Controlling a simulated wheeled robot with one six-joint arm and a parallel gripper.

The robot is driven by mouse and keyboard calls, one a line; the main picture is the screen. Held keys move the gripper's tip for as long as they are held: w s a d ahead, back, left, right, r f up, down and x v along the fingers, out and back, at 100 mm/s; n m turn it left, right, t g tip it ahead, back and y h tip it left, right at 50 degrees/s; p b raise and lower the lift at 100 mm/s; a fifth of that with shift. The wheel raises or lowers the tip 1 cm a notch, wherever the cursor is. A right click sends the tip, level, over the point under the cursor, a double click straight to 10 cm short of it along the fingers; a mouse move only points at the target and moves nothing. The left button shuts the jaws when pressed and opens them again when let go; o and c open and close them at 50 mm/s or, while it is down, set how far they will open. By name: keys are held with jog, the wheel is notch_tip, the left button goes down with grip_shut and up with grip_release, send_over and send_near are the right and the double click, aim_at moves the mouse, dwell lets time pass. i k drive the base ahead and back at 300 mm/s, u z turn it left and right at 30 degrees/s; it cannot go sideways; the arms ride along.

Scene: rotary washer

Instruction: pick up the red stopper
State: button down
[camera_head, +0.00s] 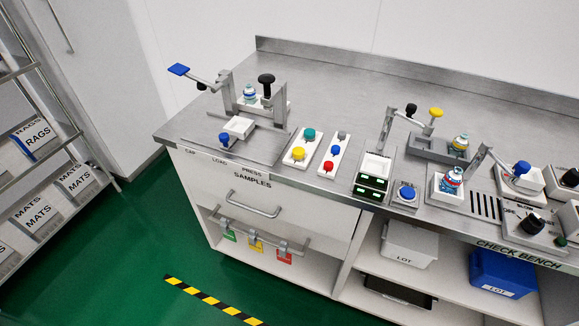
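A small red stopper (328,166) sits at the near end of a narrow white holder (322,173) on the steel bench. A blue stopper (335,150) and a grey one (342,135) stand behind it in the same holder. The red stopper looks upright, and nothing covers it. My gripper is not in view.
A white block with a teal cap (309,134) and a yellow cap (298,154) stands just left. A lever press (225,95) is farther left. A scale with green displays (371,187) is on the right. The back of the bench (330,85) is clear.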

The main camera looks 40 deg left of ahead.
aim_at(328, 165)
jog(key=u, duration=0.6)
jog(key=k, duration=0.5)
jog(key=z, duration=0.45)
jog(key=i, duration=1.15)
jog(key=u, duration=0.9)
